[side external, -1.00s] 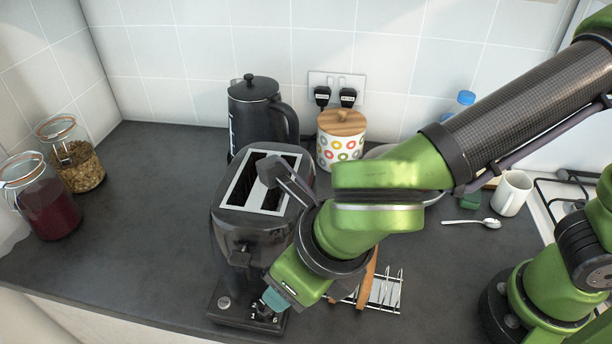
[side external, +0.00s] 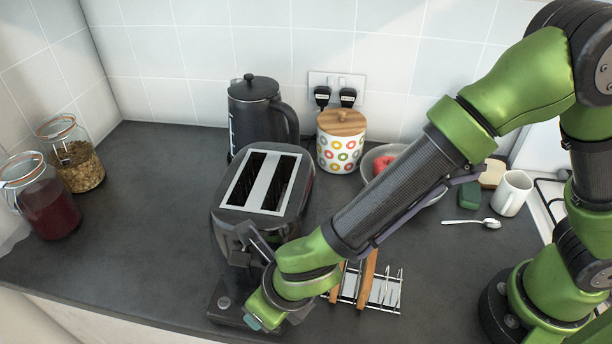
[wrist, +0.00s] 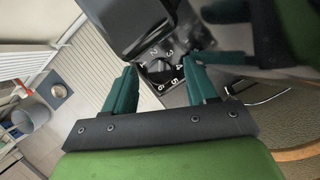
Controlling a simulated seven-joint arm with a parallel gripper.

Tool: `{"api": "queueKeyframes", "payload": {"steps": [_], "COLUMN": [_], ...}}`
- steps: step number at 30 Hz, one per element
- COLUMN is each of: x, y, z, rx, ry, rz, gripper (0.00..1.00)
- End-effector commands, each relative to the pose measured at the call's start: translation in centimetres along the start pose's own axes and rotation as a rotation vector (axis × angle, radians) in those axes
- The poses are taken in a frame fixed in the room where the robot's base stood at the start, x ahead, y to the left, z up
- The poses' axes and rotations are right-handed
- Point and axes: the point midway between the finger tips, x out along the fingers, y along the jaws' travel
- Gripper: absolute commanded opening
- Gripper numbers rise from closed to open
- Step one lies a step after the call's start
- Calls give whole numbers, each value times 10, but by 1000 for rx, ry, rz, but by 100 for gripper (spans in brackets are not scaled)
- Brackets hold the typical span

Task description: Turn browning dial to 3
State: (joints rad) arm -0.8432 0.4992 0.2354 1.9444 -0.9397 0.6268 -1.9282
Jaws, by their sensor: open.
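The black toaster (side external: 225,205) stands on the counter with two empty-looking slots. In the wrist view its front base carries the browning dial (wrist: 158,72), a dark knob ringed by white numbers 1 to 6. Which number the knob points at is not clear. My gripper (wrist: 160,68) is open, its teal fingers on either side of the dial; I cannot tell whether they touch it. In the side view my gripper (side external: 254,322) is over the toaster's front base and hides the dial.
A toast rack (side external: 385,291) with brown slices stands close to the right of my wrist. A black kettle (side external: 257,112) and a patterned canister (side external: 341,148) are behind the toaster. Counter left of the toaster is clear up to two glass jars (side external: 50,205).

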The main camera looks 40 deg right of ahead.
Motion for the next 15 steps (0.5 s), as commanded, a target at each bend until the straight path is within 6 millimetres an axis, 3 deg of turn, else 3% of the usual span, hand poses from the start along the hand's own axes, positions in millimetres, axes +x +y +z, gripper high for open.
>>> {"api": "queueKeyframes", "payload": {"steps": [5, 15], "x": [0, -1], "y": [0, 0], "z": [0, 0], "rx": [0, 1], "ry": [0, 0], "rz": [0, 0], "gripper": [54, 2]}}
